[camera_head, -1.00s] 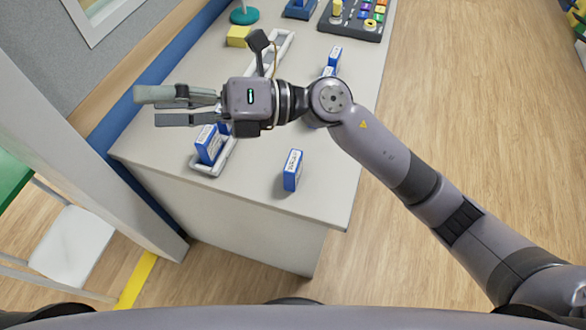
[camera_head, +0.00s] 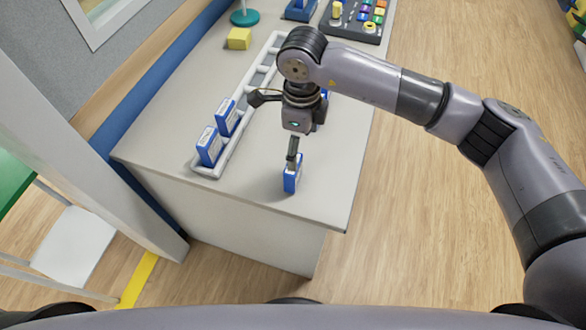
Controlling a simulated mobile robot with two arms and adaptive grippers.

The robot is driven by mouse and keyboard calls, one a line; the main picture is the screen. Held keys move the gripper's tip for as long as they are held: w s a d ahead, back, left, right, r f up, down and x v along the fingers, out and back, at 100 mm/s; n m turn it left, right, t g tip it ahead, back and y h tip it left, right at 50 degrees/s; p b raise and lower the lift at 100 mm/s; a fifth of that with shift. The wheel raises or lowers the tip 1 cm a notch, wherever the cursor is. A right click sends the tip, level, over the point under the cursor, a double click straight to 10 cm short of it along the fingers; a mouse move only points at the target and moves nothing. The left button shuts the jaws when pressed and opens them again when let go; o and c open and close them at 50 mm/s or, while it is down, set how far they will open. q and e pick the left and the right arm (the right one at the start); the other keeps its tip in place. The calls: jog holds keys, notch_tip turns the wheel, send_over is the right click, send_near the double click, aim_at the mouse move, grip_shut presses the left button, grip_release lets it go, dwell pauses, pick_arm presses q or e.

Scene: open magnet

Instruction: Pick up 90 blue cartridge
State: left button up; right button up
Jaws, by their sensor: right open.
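A blue cartridge (camera_head: 291,182) with a pale label stands upright near the front right part of the table. My right gripper (camera_head: 293,160) points down directly over it, with its fingers at the cartridge's top; the fingers overlap it in this view and I cannot tell whether they touch it. The gripper is open. Two more blue cartridges, one in front (camera_head: 209,147) and one behind (camera_head: 227,117), stand in the white rack (camera_head: 213,172) to the left. Another blue cartridge is mostly hidden behind my right gripper. The numbers on the labels are too small to read. My left gripper is not in view.
The grey table (camera_head: 180,118) has its front edge just before the cartridge. A yellow block (camera_head: 239,38), a green round base (camera_head: 245,17) and a panel of coloured buttons (camera_head: 357,20) are at the back. The white rack's rear slots look empty.

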aim_at(299, 162)
notch_tip(299, 162, down, 7)
jog(key=shift+a+r+p, duration=0.1)
jog(key=shift+r+p, duration=0.1)
jog(key=shift+p, duration=0.4)
jog(key=f, duration=0.1)
jog(key=f+p, duration=0.1)
jog(key=f, duration=0.2)
jog(key=shift+s+a+f+p, duration=0.3)
jog(key=shift+a+f+p, duration=0.1)
jog(key=shift+f, duration=0.3)
jog(key=shift+w, duration=0.1)
jog(key=shift+c, duration=0.2)
jog(key=c, duration=1.2)
